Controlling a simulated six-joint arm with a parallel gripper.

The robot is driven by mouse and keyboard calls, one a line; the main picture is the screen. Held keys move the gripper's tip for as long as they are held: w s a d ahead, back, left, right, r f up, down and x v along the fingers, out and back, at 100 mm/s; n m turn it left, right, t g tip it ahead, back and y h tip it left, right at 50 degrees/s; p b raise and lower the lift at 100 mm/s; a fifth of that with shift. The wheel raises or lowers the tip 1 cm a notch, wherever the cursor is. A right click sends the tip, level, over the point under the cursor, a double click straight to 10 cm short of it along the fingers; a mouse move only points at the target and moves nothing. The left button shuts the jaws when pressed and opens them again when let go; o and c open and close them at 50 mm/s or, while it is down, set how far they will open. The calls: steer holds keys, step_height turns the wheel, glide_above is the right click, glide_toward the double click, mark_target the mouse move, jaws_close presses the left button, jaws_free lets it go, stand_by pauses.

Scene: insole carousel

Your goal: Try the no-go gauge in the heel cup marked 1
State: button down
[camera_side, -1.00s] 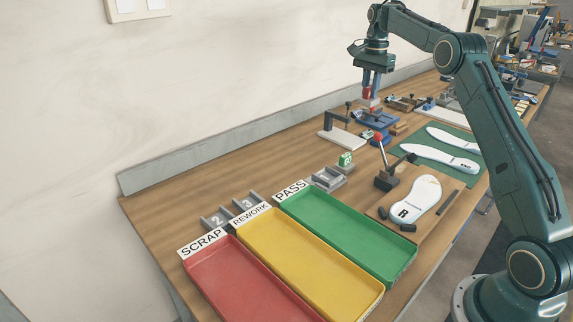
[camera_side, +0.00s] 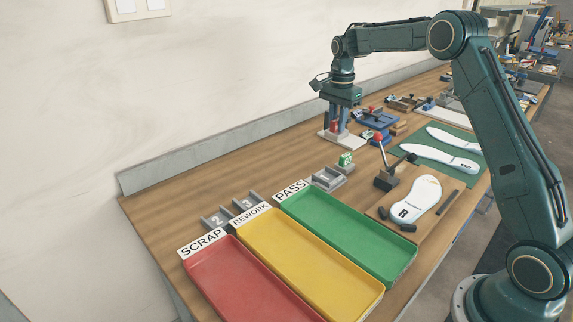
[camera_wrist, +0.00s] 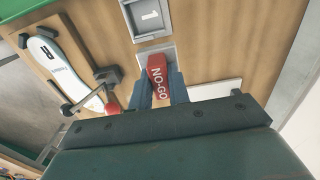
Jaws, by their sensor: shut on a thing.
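My gripper (camera_side: 335,132) is shut on the red no-go gauge (camera_side: 334,126). The gripper is above the bench behind the grey heel cup marked 1 (camera_side: 329,187), which stands beyond the PASS label. The gauge is apart from the cup. Cups 2 (camera_side: 216,229) and 3 (camera_side: 247,214) stand farther left.
A green gauge block (camera_side: 345,160) stands just behind cup 1. A red-knobbed clamp (camera_side: 388,180) rises right of it beside the insole marked R (camera_side: 413,200). Red (camera_side: 190,268), yellow (camera_side: 372,296) and green (camera_side: 400,262) trays lie in front.

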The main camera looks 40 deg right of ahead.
steer(key=s+a+f, duration=0.1)
steer(key=a+f, duration=0.1)
steer(key=a, duration=0.3)
steer(key=shift+s+a+f, duration=0.15)
steer(key=shift+s+f, duration=0.05)
steer(key=shift+f, duration=0.15)
steer(key=shift+f, duration=0.15)
steer(key=shift+f, duration=3.1)
steer(key=shift+f, duration=1.25)
stand_by(1.2)
step_height(320, 180, up, 8)
steer(key=shift+f, duration=0.25)
stand_by(1.7)
